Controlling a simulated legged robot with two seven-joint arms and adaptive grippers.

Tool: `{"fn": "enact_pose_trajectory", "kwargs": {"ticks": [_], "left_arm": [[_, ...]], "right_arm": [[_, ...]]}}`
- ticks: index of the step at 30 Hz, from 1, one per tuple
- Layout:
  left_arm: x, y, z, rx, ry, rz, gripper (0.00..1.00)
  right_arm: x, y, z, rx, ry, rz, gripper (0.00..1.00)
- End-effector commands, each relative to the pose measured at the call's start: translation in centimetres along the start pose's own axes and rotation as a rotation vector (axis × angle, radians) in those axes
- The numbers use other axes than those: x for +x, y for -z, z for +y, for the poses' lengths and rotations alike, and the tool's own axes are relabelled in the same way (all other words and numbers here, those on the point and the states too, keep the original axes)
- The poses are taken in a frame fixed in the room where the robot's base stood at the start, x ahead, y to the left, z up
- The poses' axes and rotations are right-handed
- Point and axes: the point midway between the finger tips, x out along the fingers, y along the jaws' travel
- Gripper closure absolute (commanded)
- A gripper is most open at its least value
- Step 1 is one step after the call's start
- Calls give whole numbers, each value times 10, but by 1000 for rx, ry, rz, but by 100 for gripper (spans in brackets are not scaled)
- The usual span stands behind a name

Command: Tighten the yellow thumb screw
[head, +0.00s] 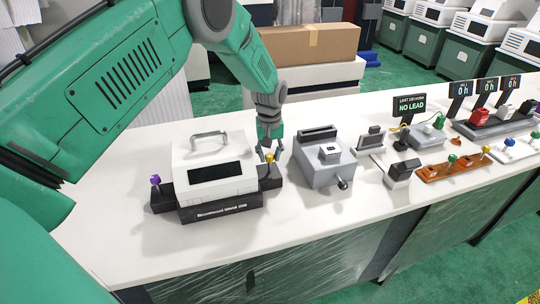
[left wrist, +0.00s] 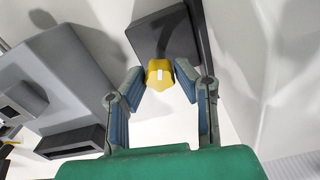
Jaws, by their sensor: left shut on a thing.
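The yellow thumb screw (head: 269,157) stands on the dark block at the right side of the white-and-black machine (head: 218,165). My left gripper (head: 269,152) comes down over it from above. In the left wrist view the yellow thumb screw (left wrist: 160,74) sits between the two fingertips of my left gripper (left wrist: 161,82), which is shut on it. The dark block (left wrist: 165,37) shows behind the screw. A purple thumb screw (head: 155,180) stands on the dark block at the machine's left side. My right gripper is not in view.
A grey device with a side knob (head: 325,165) stands close to the right of my left gripper. Farther right are a "NO LEAD" sign (head: 409,105) and an orange-brown board (head: 452,168) with coloured screws. The white tabletop (head: 310,228) is clear in front.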

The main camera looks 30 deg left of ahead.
Motion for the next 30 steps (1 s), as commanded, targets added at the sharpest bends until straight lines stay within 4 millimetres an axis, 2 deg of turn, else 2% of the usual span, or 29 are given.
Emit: {"fn": "enact_pose_trajectory", "kwargs": {"ticks": [1, 30], "left_arm": [[-4, 5, 3, 42, -9, 13, 100], [-4, 5, 2, 963, -2, 16, 100]], "right_arm": [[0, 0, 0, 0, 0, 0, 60], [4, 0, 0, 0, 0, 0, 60]]}}
